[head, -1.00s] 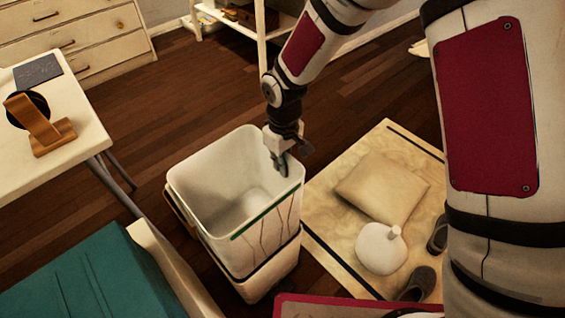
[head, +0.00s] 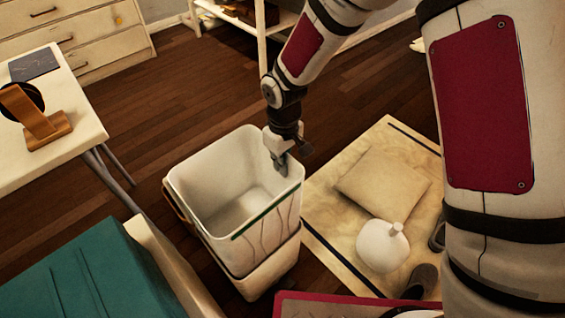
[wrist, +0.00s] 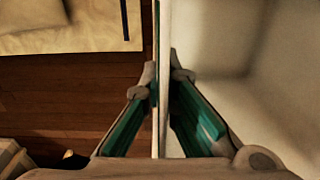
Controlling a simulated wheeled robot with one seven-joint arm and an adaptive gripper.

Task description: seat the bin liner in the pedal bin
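The bin liner (head: 205,165) is a white, open, empty bucket with a green stripe and dark wavy lines on its near side. My gripper (head: 281,168) is at its right rim in the head view. In the wrist view my gripper (wrist: 163,85) has one finger on each side of the liner's thin wall (wrist: 163,30), pressed close to it. The pale pedal bin (head: 268,277) shows below the liner, with a dark band along its top. Much of the liner stands above that band. How deep it sits is hidden.
A brown part (head: 174,200) shows at the liner's left. A teal-covered bed (head: 100,270) is near left, a white table (head: 75,125) behind it. A mat (head: 330,215) with a cushion (head: 383,187), a white jar (head: 382,246) and slippers lies right. Dark floor behind is open.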

